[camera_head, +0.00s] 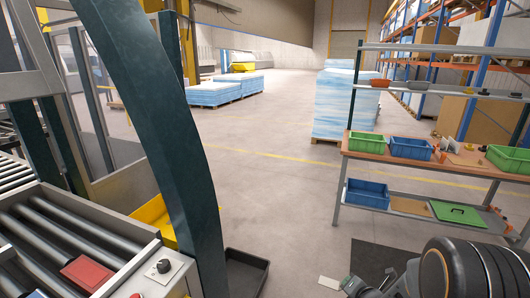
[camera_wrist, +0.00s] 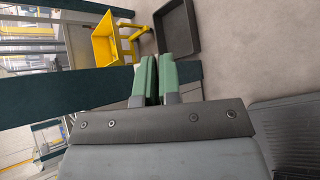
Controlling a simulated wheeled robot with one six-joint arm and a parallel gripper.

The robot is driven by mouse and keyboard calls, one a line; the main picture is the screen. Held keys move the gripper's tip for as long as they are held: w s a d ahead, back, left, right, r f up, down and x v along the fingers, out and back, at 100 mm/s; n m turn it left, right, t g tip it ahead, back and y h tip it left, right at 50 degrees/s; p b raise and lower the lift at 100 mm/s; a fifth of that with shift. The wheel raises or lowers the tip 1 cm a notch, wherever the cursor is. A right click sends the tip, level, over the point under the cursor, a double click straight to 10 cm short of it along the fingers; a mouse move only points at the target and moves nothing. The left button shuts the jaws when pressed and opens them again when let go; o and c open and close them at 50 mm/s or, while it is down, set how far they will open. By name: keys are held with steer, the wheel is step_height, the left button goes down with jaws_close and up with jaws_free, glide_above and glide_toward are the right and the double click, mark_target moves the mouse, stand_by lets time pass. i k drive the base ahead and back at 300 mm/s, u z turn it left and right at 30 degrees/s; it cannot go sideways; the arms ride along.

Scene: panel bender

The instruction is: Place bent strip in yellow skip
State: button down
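The yellow skip (camera_wrist: 105,42) shows in the wrist view at the upper left, beyond my fingertips. In the head view a yellow part (camera_head: 153,212), probably the same skip, is partly hidden behind the dark green post. My gripper (camera_wrist: 157,78) has two green fingers close together with a narrow dark gap. I cannot make out a strip in that gap. In the head view my gripper (camera_head: 350,285) is low at the bottom edge. A small pale flat piece (camera_head: 330,282) shows at its tip; I cannot tell whether it is held or lies beyond. No bent strip is clearly recognisable.
The dark green post (camera_head: 172,120) and roller table (camera_head: 80,235) stand at left. A dark tray (camera_head: 246,272) lies on the floor; it also shows in the wrist view (camera_wrist: 177,28). A workbench (camera_head: 375,147) with green and blue bins stands right. The middle floor is clear.

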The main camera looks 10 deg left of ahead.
mark_target(160, 227)
steer(key=i, duration=4.85)
steer(key=u, duration=1.45)
steer(key=i, duration=4.55)
steer(key=u, duration=2.85)
